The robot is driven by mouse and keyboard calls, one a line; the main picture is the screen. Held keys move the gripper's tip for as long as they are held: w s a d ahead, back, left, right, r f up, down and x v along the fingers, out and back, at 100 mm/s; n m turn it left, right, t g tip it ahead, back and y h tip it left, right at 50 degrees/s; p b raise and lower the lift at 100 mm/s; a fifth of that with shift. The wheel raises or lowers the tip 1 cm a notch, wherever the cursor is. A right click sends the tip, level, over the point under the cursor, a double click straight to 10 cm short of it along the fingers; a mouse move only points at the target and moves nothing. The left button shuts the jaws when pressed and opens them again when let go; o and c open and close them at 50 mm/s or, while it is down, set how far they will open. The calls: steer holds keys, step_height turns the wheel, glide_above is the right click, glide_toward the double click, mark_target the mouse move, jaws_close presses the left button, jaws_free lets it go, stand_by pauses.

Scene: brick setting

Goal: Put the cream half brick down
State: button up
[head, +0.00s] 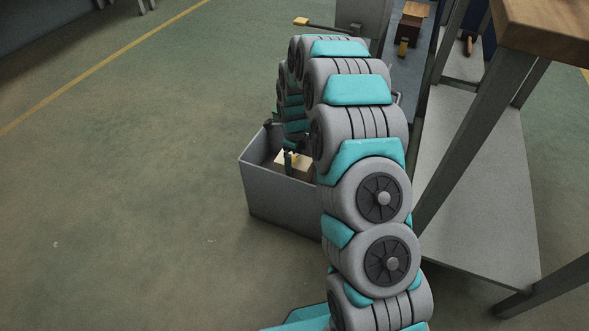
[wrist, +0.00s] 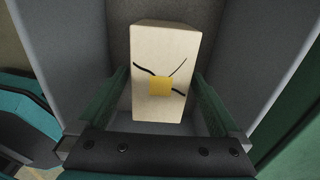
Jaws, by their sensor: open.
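The cream half brick (wrist: 160,45) lies inside a grey bin (wrist: 235,30), with dark crack-like lines and a small yellow square on its upper face. It also shows in the head view (head: 305,166), partly covered by my arm. My gripper (wrist: 160,73) is open over the brick, with one green finger along each side. A narrow gap seems to show between the brick and each finger. In the head view my gripper (head: 289,160) is down inside the bin (head: 280,204), mostly hidden; whether the brick rests fully on the bin floor is hard to tell.
A bench with a wooden top (head: 552,28) and a grey lower shelf (head: 475,190) stands right of my arm. Behind the bin are a grey box (head: 362,18) and a yellow-ended object (head: 301,21). The green floor (head: 130,190) at left is clear.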

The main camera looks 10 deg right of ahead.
step_height(320, 180, up, 7)
steer(key=s+r+n, duration=0.6)
steer(key=s+r, duration=0.1)
steer(key=s, duration=0.3)
steer(key=s+r+n, duration=0.7)
steer(key=s+r, duration=0.1)
steer(key=s, duration=0.2)
steer(key=s+r+n+g, duration=0.1)
steer(key=s+r+n, duration=0.1)
steer(key=s+n, duration=1)
steer(key=s, duration=1.1)
steer(key=shift+s+r+g, duration=0.25)
steer(key=shift+r+g, duration=0.15)
steer(key=shift+f, duration=0.1)
